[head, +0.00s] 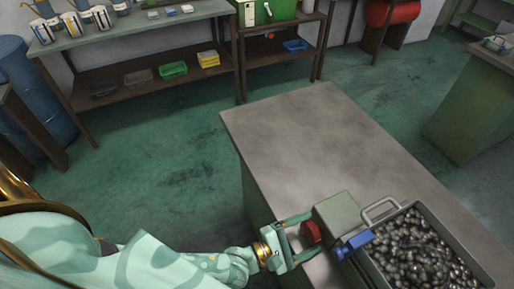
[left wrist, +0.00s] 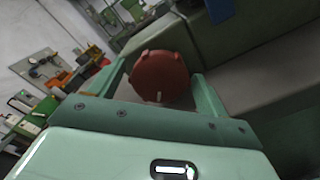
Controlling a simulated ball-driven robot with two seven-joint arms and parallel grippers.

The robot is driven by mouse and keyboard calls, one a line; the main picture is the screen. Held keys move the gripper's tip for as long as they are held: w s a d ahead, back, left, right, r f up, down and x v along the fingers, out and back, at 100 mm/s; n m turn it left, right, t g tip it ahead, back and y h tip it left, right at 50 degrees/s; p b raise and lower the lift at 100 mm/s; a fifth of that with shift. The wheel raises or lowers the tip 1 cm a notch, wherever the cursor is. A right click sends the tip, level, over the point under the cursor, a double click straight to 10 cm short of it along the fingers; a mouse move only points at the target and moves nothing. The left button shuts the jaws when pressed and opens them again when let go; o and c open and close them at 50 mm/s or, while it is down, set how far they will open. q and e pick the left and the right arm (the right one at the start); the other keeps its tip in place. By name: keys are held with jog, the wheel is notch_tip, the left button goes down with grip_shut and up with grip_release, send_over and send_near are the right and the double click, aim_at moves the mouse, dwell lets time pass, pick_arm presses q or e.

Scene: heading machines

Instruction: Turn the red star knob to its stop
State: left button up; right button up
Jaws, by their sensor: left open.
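The red star knob (head: 310,233) sits on the left side of a grey-green box (head: 343,212) on the near workbench. It also shows in the left wrist view (left wrist: 159,76), as a rounded red head with small lobes and a pale mark at its lower edge. My left gripper (head: 306,233) is open. Its two fingers reach toward the box, one on each side of the knob. In the left wrist view the knob lies between the fingers (left wrist: 160,85); I cannot tell whether they touch it. My right gripper is not in view.
A blue part (head: 353,244) juts from the box beside a metal tray (head: 395,213) full of dark rounded pieces. The rest of the bench top (head: 300,140) is bare. Shelves with bins (head: 173,70) stand at the back left, beyond open floor.

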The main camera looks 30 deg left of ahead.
pick_arm(q)
jog(key=shift+s+f, duration=0.1)
jog(key=shift+f, duration=0.1)
jog(key=shift+n+b, duration=0.3)
jog(key=shift+n, duration=0.7)
jog(key=n, duration=0.3)
jog(key=shift+n+b, duration=0.3)
jog(key=s+a+n+b, duration=0.1)
jog(key=s+a, duration=0.9)
jog(key=s, duration=0.3)
jog(key=w+a+f+m+g+y+b, duration=0.1)
jog(key=a+f+m+g+y+b, duration=0.1)
jog(key=f+m, duration=0.6)
jog(key=w+a+f+m+g+y+b, duration=0.1)
jog(key=a+f+m+g+y+b, duration=0.1)
jog(key=f+m, duration=0.7)
notch_tip(320, 180, down, 8)
jog(key=shift+a+f+m+g+y, duration=0.1)
jog(key=shift+a+m+g+y, duration=0.25)
jog(key=shift+a+y, duration=0.55)
jog(key=shift+a, duration=0.2)
